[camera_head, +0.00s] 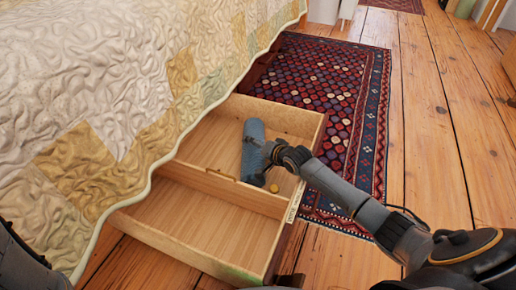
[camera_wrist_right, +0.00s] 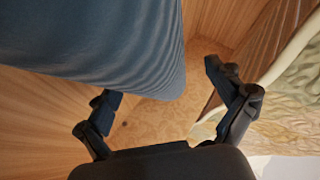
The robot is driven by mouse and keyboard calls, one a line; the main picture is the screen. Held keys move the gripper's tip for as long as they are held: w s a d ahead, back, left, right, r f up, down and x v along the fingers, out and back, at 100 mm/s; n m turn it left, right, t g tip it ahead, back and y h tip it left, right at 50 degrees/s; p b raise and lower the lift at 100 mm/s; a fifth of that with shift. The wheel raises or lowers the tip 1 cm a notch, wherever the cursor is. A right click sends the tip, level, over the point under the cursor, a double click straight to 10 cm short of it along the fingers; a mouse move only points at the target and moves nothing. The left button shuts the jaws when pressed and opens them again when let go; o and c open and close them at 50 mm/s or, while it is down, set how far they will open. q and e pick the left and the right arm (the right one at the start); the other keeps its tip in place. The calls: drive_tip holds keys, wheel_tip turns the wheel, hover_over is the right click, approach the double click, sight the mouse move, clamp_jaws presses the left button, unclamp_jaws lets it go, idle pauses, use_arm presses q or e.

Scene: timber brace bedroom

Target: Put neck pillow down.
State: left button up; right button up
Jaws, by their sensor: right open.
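The neck pillow, a blue-grey roll (camera_head: 253,140), lies in the far compartment of the open wooden drawer (camera_head: 208,183). My right gripper (camera_head: 266,172) is inside that compartment at the pillow's near end and hides part of it. In the right wrist view the pillow (camera_wrist_right: 110,45) fills the upper left, and the right gripper's fingers (camera_wrist_right: 165,85) are spread apart and open. The pillow's end reaches in front of the left finger; whether they touch cannot be told. My left gripper does not show.
A small yellow round object (camera_head: 274,188) lies near the drawer's divider (camera_head: 225,189). The near compartment (camera_head: 200,220) looks empty. A quilted bed (camera_head: 110,90) overhangs the drawer's left side. A patterned rug (camera_head: 335,85) lies behind and to the right, with bare floor (camera_head: 430,120) beyond.

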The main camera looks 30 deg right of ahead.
drive_tip(key=shift+r, duration=0.35)
drive_tip(key=p+v, duration=0.6)
drive_tip(key=v, duration=0.1)
drive_tip(key=shift+s+r+p, duration=0.2)
drive_tip(key=shift+r+p, duration=0.15)
drive_tip(key=shift+p, duration=0.05)
